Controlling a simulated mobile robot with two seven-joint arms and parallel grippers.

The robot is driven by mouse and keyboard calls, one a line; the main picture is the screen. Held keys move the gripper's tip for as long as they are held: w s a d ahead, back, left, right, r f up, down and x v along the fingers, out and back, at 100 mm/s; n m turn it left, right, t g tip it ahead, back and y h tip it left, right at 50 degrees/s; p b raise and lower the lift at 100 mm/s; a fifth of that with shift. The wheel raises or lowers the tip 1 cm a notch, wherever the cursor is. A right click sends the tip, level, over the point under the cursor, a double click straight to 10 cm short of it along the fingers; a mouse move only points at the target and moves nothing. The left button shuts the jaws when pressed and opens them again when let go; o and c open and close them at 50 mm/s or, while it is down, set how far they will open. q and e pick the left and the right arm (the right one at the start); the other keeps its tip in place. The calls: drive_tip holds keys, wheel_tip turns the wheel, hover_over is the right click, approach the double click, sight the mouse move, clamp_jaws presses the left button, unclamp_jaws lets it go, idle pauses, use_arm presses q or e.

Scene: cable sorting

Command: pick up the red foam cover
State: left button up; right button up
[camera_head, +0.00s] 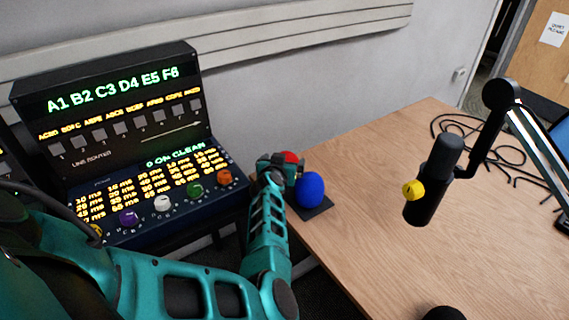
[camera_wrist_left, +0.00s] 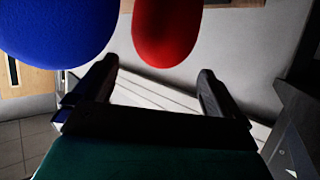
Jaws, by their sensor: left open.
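The red foam cover (camera_head: 291,157) is mostly hidden behind my left gripper (camera_head: 279,163) in the head view; only its top shows. In the left wrist view the red foam cover (camera_wrist_left: 167,30) hangs into the frame from the top edge, just beyond and between the two fingertips. My left gripper (camera_wrist_left: 158,85) is open there, with a finger to each side and nothing gripped. I cannot tell whether a finger touches the cover. My right gripper is in neither view.
A blue foam cover (camera_head: 310,188) stands close beside the red one on a dark base (camera_head: 312,209); it is also large in the left wrist view (camera_wrist_left: 58,30). A microphone (camera_head: 434,180) with a yellow knob hangs over the wooden table (camera_head: 375,215). A lit console (camera_head: 150,190) stands left.

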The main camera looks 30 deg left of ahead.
sight(289, 153)
use_arm(q)
drive_tip(key=shift+f+x, duration=0.2)
drive_tip(key=shift+x, duration=2)
drive_tip(key=shift+w+f, duration=0.15)
drive_tip(key=shift+w, duration=0.35)
drive_tip(key=shift+w+a+f, duration=0.2)
drive_tip(key=shift+f, duration=0.15)
drive_tip(key=shift+d, duration=0.1)
drive_tip(key=c, duration=0.9)
drive_tip(key=shift+w, duration=0.1)
drive_tip(key=shift+w+r, duration=0.25)
drive_tip(key=shift+r, duration=0.8)
drive_tip(key=r, duration=1.8)
drive_tip(key=shift+s+a+r, duration=0.1)
drive_tip(key=shift+a+r, duration=0.15)
drive_tip(key=shift+a, duration=0.1)
